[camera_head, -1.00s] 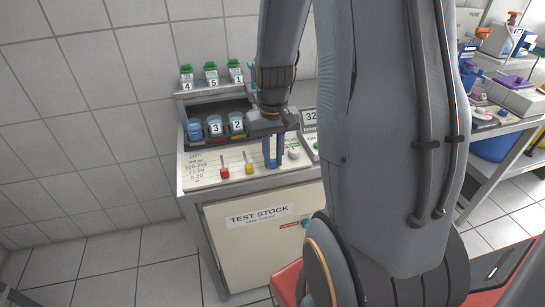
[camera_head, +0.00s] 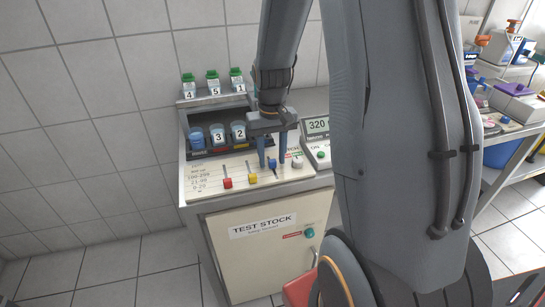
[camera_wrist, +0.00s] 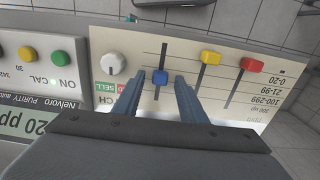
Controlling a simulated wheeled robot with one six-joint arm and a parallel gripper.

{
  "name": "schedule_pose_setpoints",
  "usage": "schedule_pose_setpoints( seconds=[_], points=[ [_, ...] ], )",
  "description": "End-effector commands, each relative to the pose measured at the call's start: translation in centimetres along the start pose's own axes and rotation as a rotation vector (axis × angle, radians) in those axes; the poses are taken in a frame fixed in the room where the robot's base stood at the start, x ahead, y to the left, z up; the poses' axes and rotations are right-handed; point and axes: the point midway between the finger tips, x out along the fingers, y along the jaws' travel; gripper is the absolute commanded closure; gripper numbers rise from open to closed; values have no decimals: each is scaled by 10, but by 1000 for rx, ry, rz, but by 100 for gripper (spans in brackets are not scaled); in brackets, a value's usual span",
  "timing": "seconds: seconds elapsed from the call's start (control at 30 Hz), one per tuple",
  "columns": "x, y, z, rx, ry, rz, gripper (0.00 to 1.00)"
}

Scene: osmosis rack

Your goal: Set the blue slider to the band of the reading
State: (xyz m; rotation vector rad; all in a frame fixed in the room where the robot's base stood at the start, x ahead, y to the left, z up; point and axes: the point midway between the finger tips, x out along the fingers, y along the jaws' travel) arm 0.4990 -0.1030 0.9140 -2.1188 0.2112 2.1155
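The blue slider (camera_head: 272,163) is on the sloped cream panel (camera_head: 212,187). My gripper (camera_head: 272,167) is open, with one finger on each side of it. The wrist view shows the blue slider (camera_wrist: 160,77) between the spread fingers, with gaps on both sides. It stands partway along its slot, farther from the 0-20 end than the red and yellow sliders; I cannot tell its exact band. Printed bands (camera_head: 201,181) are at the panel's left, including 100-299, 21-99 and 0-20.
The red slider (camera_head: 227,183) and yellow slider (camera_head: 252,178) are left of the blue one. A white knob (camera_head: 297,162) and green button (camera_head: 320,155) are to its right. Numbered cups (camera_head: 218,137) stand behind, and green-capped bottles (camera_head: 213,80) stand on the shelf above.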

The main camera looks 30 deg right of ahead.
Motion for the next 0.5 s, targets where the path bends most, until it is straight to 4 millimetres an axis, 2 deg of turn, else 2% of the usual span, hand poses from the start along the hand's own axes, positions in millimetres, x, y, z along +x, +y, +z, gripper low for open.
schedule_pose_setpoints(
  seconds=[0.27,0.37,0.5],
  points=[
    [-1,0,0,1,0,0,62],
    [-8,1,0,1,1,0,62],
    [-26,1,-1,1,4,0,62]
  ],
)
